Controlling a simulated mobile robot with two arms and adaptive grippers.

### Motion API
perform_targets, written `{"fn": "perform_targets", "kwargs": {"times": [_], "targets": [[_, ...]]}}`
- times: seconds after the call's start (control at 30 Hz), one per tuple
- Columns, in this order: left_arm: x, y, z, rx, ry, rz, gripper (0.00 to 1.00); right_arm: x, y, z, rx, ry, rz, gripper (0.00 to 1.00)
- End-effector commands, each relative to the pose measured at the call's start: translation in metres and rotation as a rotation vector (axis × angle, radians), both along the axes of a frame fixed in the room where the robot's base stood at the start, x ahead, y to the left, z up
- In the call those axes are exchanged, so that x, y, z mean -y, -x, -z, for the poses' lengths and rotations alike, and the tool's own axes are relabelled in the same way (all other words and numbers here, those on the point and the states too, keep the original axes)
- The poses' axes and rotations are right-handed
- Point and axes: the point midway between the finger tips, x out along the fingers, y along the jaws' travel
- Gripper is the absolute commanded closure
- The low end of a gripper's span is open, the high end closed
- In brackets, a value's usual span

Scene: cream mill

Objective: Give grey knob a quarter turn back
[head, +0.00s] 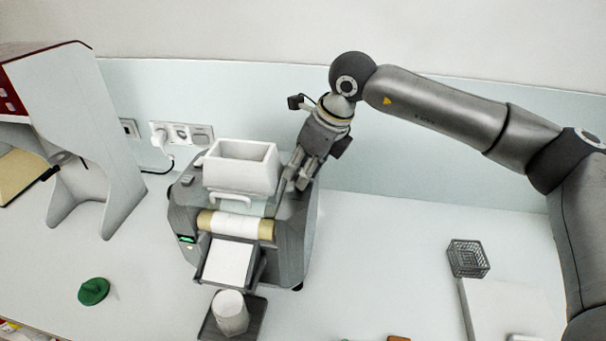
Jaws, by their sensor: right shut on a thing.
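A grey cream mill (298,228) stands on the counter against the wall, with a white hopper (240,168) on top and a roller (236,225) across its front. My right gripper (299,180) reaches down from above to the top right of the mill, beside the hopper. Its fingers are shut at the place of the grey knob. The knob itself is hidden behind the fingers, so its angle cannot be told. My left gripper is not in view.
A white cup (230,312) stands on a dark tray (255,322) before the mill. A green piece (94,291) lies at left, near a white-sided stand (85,140). A grey basket (468,258) and white box (512,310) are at right. The counter between mill and basket is clear.

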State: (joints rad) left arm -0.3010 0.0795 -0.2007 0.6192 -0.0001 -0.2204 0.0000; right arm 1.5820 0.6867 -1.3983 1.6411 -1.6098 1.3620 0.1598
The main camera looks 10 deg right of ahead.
Motion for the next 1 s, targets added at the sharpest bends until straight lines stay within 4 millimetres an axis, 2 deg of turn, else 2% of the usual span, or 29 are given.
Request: {"fn": "perform_targets", "kwargs": {"times": [0.03, 0.1, 0.4, 1.0], "targets": [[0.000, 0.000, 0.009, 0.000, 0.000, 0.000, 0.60, 0.000, -0.001, 0.004, 0.002, -0.003, -0.038, 0.95], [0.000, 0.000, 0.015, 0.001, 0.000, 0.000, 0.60, 0.001, -0.002, 0.003, 0.002, -0.004, -0.102, 0.95], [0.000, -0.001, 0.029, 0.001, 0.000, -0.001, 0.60, 0.001, -0.003, 0.000, 0.002, -0.005, -0.388, 0.95], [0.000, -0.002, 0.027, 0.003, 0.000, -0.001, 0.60, 0.001, -0.006, -0.004, 0.003, -0.005, -0.955, 0.95]]}}
